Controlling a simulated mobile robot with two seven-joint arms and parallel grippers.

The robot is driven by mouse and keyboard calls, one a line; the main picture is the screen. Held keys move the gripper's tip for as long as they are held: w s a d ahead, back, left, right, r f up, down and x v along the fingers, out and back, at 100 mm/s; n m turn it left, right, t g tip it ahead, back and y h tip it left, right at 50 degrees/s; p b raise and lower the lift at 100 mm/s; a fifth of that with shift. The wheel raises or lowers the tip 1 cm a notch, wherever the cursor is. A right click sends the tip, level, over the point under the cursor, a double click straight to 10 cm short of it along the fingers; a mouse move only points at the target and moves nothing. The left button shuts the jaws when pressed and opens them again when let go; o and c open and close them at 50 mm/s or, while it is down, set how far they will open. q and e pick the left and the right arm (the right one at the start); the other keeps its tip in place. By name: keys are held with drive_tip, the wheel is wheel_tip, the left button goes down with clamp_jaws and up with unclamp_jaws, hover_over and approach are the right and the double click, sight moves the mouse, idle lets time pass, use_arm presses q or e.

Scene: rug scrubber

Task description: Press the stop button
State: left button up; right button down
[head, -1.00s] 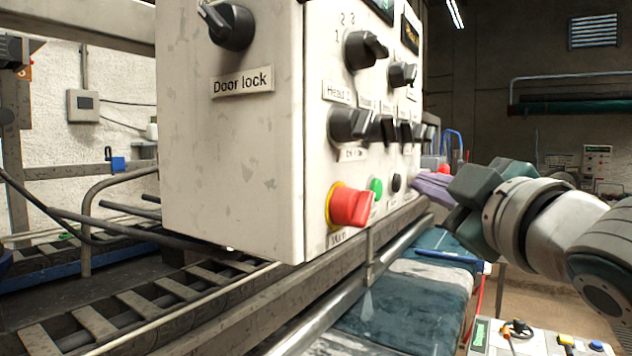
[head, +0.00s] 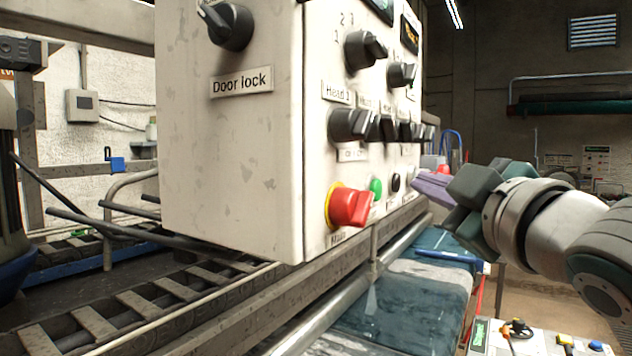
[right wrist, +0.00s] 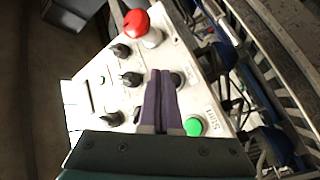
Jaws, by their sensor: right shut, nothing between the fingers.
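My right gripper (head: 416,184) comes in from the right with its purple fingers shut and empty, pointing at the front of the white control box (head: 230,160). A small black round button (head: 397,182) sits just left of the fingertips; I cannot read its label. In the right wrist view the fingers (right wrist: 160,74) partly cover a dark round button (right wrist: 178,79); whether they touch it I cannot tell. A green button (head: 376,186) is beside the black one, and it also shows in the right wrist view (right wrist: 194,126) by a "Start" label. My left gripper is out of view.
A red rotary switch (head: 350,207) juts out at the box's lower front. Several black knobs (head: 350,125) project above the buttons. A red mushroom button (right wrist: 136,23) stands out farther along the panel. A metal rail (head: 330,312) runs below the box.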

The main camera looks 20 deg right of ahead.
drive_tip(key=shift+w+a, duration=0.1)
idle(0.5)
drive_tip(key=shift+w+a, duration=0.45)
drive_tip(key=shift+w, duration=0.05)
idle(0.8)
drive_tip(key=shift+s, duration=0.1)
drive_tip(key=shift+s+d+p, duration=0.45)
drive_tip(key=shift+s+d, duration=0.05)
idle(0.3)
